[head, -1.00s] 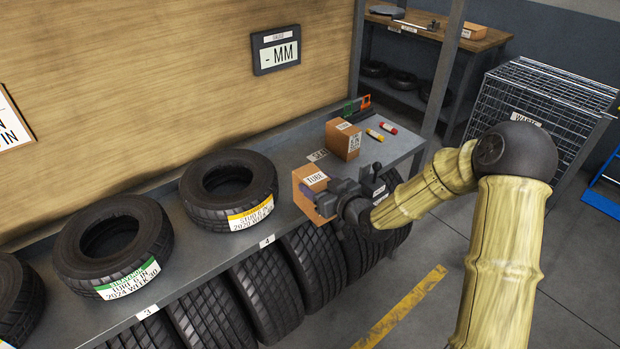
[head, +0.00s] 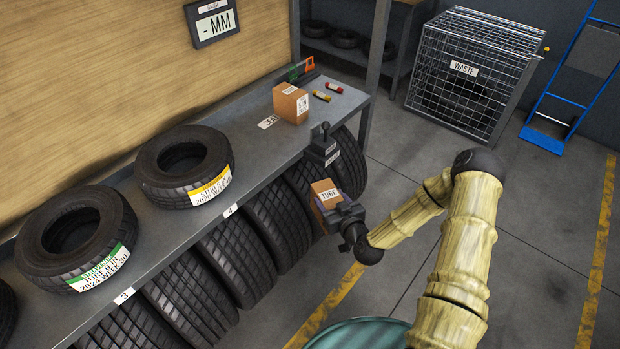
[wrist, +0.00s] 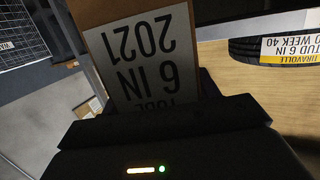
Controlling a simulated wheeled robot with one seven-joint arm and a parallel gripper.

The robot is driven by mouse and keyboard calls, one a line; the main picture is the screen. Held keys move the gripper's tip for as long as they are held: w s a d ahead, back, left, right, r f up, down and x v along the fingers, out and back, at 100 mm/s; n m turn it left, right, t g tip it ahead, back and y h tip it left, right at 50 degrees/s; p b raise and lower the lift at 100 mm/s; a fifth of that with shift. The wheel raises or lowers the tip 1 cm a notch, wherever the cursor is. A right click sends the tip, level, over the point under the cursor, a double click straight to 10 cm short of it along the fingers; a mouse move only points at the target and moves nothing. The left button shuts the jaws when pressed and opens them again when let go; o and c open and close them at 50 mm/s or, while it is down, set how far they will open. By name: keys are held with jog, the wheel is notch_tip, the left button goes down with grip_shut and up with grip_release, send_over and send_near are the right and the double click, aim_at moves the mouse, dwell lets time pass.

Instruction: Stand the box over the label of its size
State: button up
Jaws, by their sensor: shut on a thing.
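My gripper (head: 338,208) is shut on a brown cardboard tube box (head: 324,190) and holds it in the air, out in front of the bench edge. Its top label reads TUBE in the head view. In the wrist view, the held box (wrist: 95,12) shows a white label, upside down, reading 6 IN and 2021, with my dark gripper (wrist: 160,115) across its lower part. A second brown box (head: 288,106) stands on the bench at the right end. A small white label (head: 267,122) lies flat left of it; its text is too small to read surely.
A waste cage (head: 470,85) stands right. Floor is clear between.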

jog(key=s+d+f+m+t+h+p, duration=0.1)
jog(key=s+d+f+m+h, duration=0.3)
jog(key=s+d+f+h, duration=0.2)
notch_tip(320, 180, down, 2)
jog(key=s+d, duration=0.1)
jog(key=s, duration=0.1)
jog(key=shift+s+d+m+p, duration=0.25)
jog(key=shift+s+m+p, duration=0.05)
jog(key=shift+s+p, duration=0.1)
jog(key=shift+s+a, duration=0.1)
